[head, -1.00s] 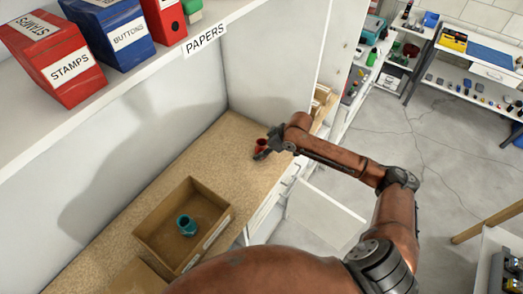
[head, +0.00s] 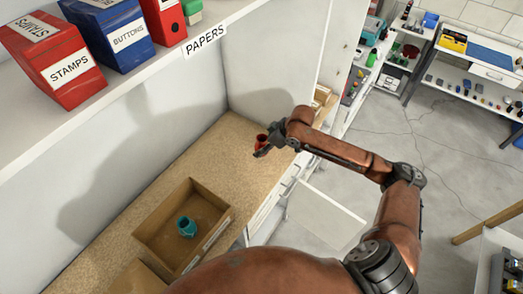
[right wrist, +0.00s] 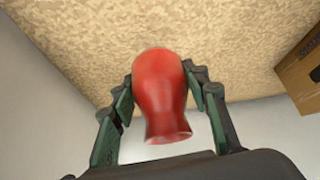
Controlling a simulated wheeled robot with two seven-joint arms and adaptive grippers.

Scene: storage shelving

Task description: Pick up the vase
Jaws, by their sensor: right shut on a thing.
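A red vase (head: 261,142) is at the far end of the speckled tan shelf surface. My right gripper (head: 264,149) is shut on it. In the right wrist view, the glossy red vase (right wrist: 163,95) sits between the two dark green fingers of the gripper (right wrist: 160,84). Its narrow neck and flared end point towards the camera. It appears to be a little above the surface, though the gap is hard to judge. My left gripper does not show.
An open cardboard box (head: 160,228) holding a teal pot (head: 186,227) stands on the same surface, nearer me. White walls enclose the surface. Above is a shelf with red (head: 58,70) and blue (head: 112,38) boxes. An open drawer (head: 325,215) juts out to the right.

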